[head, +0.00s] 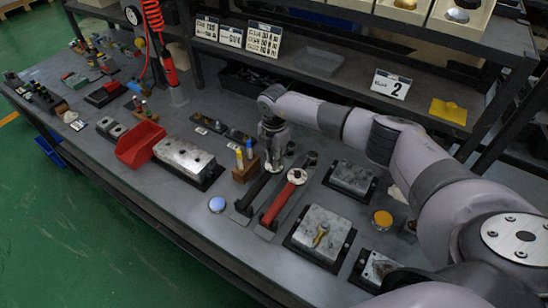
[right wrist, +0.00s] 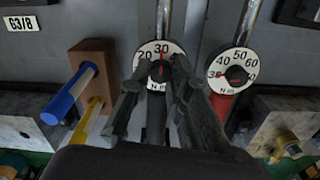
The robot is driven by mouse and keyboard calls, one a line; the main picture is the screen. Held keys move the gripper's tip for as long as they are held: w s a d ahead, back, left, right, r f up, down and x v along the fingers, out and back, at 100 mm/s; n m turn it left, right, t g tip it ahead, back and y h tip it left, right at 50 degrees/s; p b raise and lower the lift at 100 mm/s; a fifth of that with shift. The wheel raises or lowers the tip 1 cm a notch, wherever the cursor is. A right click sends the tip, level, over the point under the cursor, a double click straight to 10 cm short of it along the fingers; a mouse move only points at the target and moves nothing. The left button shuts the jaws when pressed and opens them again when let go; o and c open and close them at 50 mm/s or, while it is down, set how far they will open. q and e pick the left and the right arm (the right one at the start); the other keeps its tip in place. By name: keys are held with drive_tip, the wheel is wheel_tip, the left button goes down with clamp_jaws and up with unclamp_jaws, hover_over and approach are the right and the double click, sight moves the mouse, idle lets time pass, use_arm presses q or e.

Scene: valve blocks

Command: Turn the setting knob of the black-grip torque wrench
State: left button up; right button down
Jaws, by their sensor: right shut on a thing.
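The black-grip torque wrench (head: 257,191) lies on the bench, its black handle toward the front edge. In the right wrist view its white dial (right wrist: 147,51) shows 20 and 30, with a red pointer near 30. My right gripper (head: 272,165) points down over this wrench. In the right wrist view its two dark fingers (right wrist: 160,82) are shut on the setting knob (right wrist: 158,72) at the dial's middle; the fingers hide part of the dial. My left gripper is not in view.
A red-grip torque wrench (head: 275,208) lies close on the right, its dial (right wrist: 232,70) beside my fingers. A wooden block (head: 245,170) with blue and yellow tools stands close on the left. Metal valve blocks (head: 320,233) and a blue disc (head: 217,204) are nearby.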

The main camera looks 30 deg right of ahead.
drive_tip(key=c, duration=1.8)
unclamp_jaws()
drive_tip(key=shift+o, duration=0.2)
drive_tip(key=shift+r, duration=0.1)
wheel_tip(320, 180, up, 12)
